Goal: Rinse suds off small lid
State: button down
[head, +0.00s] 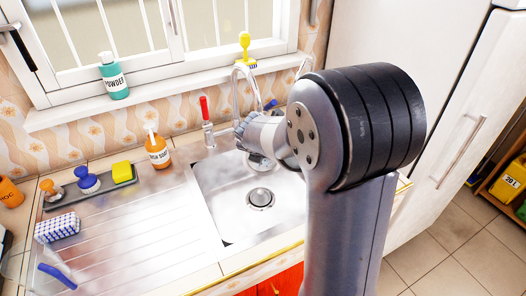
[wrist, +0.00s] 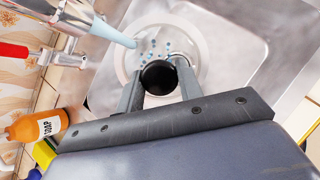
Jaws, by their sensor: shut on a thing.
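The small lid (wrist: 128,58) is a pale, see-through disc with a dark round knob, seen in the wrist view. Several small blue specks, which look like suds or drops, lie on its far part. My gripper (wrist: 158,82) is shut on the knob, one finger on each side, and holds the lid over the sink (head: 232,222). A pale blue water stream (wrist: 112,32) comes from the tap (wrist: 78,14) and reaches the lid's upper left edge. In the head view the arm hides most of the gripper, and the lid (head: 258,163) shows only in part.
A yellow sponge (head: 123,173) and brushes (head: 87,180) sit on a tray. The sink basin is empty.

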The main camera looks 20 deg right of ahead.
jog(key=s, duration=0.1)
jog(key=s+a, duration=0.1)
jog(key=s, duration=0.1)
jog(key=s+b, duration=0.1)
jog(key=s, duration=0.1)
jog(key=shift+s+a, duration=0.2)
jog(key=shift+a, duration=0.15)
dwell(1.1)
jog(key=s+a+r+p, duration=0.1)
jog(key=s+r+p, duration=0.2)
jog(key=s+r, duration=0.1)
jog(key=shift+s+a+p, duration=0.3)
jog(key=shift+s, duration=0.1)
dwell(0.7)
